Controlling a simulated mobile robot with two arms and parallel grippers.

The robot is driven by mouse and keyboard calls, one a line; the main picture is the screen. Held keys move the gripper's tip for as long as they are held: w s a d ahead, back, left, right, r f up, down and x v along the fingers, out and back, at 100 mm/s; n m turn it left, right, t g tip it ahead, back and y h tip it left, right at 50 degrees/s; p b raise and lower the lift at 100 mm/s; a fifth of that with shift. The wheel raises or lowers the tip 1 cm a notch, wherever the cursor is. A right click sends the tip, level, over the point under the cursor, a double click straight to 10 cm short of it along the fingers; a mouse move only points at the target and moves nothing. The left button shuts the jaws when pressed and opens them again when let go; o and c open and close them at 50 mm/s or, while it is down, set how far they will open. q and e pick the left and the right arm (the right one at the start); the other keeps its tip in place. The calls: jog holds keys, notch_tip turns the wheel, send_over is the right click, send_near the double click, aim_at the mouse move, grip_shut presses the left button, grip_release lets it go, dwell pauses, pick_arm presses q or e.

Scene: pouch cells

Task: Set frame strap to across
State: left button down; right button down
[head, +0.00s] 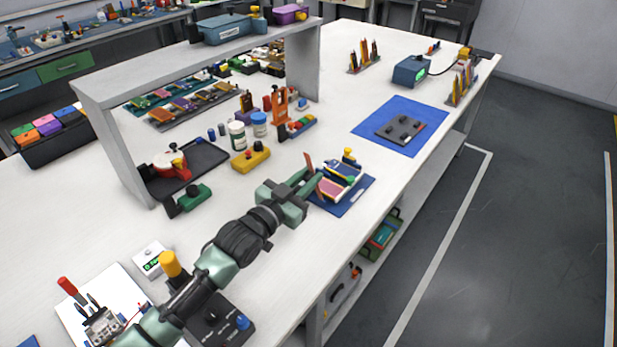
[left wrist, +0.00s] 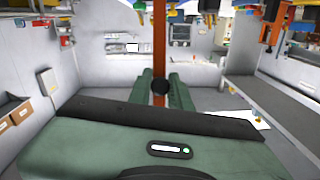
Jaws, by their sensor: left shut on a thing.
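The frame (head: 341,184) sits on a small blue mat (head: 362,190) near the table's front edge, with dark blue, yellow and pink parts in it. My left gripper (head: 313,181) is at the frame's left side, shut on an upright orange-brown bar that looks like the frame strap (head: 309,162). In the left wrist view the strap (left wrist: 160,45) runs up from between the green fingers (left wrist: 160,85). The gripper hides the strap's lower end, so I cannot tell how it joins the frame. My right gripper is not in view.
A yellow block (head: 250,159), white jars (head: 237,135) and an orange stand (head: 280,104) are behind my gripper. A larger blue mat (head: 408,115) with a dark grey plate (head: 399,130) lies to the right. The table between the mats is clear.

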pick_arm(q)
jog(key=shift+w+r+p, duration=0.1)
jog(key=shift+r+p, duration=0.05)
jog(key=shift+p, duration=0.15)
jog(key=w+d+r+g+y+p, duration=0.1)
jog(key=p, duration=0.4)
jog(key=shift+w+r+g, duration=0.3)
jog(key=shift+w+d+f+g+y+p, duration=0.25)
jog(key=shift+w+d+g+y+p, duration=0.5)
jog(key=shift+w+g+p, duration=0.6)
jog(key=shift+w+d+f+g+y+p, duration=0.2)
jog(key=shift+w+d+g+y+p, duration=0.6)
jog(key=shift+p, duration=0.95)
jog(key=shift+w, duration=0.1)
jog(key=c, duration=1.5)
grip_release()
